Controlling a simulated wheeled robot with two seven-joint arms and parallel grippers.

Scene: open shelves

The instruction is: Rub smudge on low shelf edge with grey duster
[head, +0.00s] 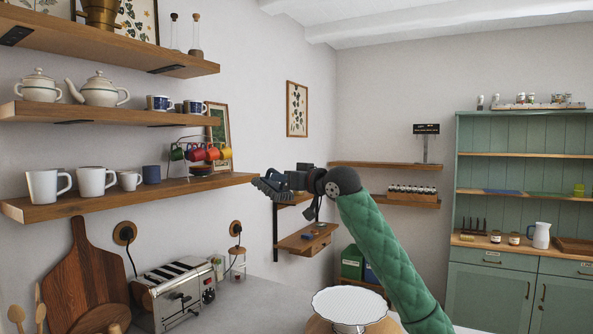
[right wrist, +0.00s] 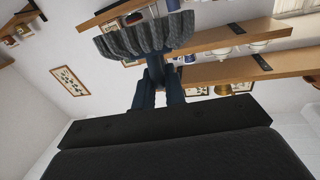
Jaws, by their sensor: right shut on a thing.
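The grey duster (head: 271,187) has a ribbed head and is held out at the right end of the low shelf (head: 130,195). My right gripper (head: 290,180) is shut on it. In the right wrist view the duster's wide ribbed head (right wrist: 145,37) lies beyond the fingers of my right gripper (right wrist: 157,75), in front of wooden shelves. I cannot tell whether the duster touches the shelf edge. I make out no smudge on the shelf's front edge in either view. My left gripper is out of view.
White mugs (head: 95,181), a blue cup (head: 151,174) and a rack of coloured mugs (head: 203,153) stand on the low shelf. Below are a toaster (head: 172,293), a cutting board (head: 80,268) and a white cake stand (head: 348,307). Small corner shelves (head: 308,240) lie behind my right arm.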

